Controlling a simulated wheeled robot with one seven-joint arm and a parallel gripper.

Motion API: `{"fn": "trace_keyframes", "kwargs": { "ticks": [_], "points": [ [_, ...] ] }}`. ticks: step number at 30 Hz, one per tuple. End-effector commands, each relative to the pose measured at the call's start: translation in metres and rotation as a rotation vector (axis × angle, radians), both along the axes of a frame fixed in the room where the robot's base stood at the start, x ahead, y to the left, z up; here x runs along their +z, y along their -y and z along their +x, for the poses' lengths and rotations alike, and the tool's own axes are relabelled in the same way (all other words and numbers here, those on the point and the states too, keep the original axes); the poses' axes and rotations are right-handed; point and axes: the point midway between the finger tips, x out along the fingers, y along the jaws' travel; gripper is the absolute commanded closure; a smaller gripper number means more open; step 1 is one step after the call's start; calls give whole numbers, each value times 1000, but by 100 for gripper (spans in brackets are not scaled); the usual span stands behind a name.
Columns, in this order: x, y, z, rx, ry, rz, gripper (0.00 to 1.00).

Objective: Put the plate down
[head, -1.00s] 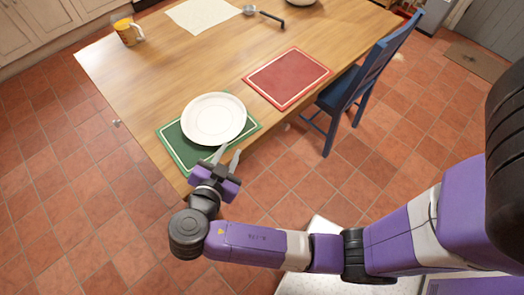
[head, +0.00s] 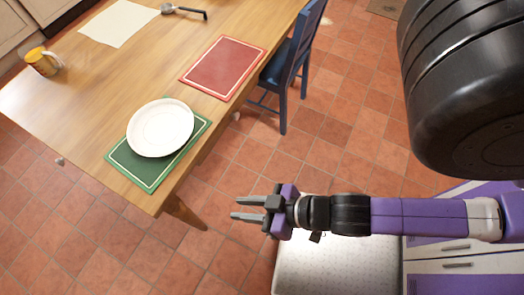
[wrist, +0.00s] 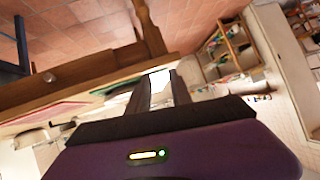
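The white round plate (head: 160,128) lies on the green placemat (head: 152,171) near the table's front edge in the head view. It covers much of the mat. My gripper (head: 240,208) is off to the right of the table's front corner, apart from the plate, over the floor side. Its two fingers point left with a gap between them and nothing in it. In the wrist view my gripper (wrist: 160,80) also shows two separate fingers with nothing held. There the table's edge and part of the green mat show tilted at left.
The wooden table (head: 90,95) also holds a red placemat (head: 224,66), a yellow mug (head: 42,62), a pale cloth (head: 118,23) and a dark-handled ladle (head: 185,12). A blue chair (head: 291,65) stands at its right side. Tiled floor is clear between table and gripper.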

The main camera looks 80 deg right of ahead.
Motion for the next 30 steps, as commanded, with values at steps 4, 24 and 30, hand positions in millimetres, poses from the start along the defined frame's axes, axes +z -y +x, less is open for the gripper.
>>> {"fn": "trace_keyframes", "kwargs": {
  "ticks": [4, 24, 30],
  "points": [
    [63, 9, -24, 57, 145, -70, 74],
    [122, 24, -37, 68, 284, -165, 74],
    [122, 23, -37, 68, 283, -165, 74]
  ]
}}
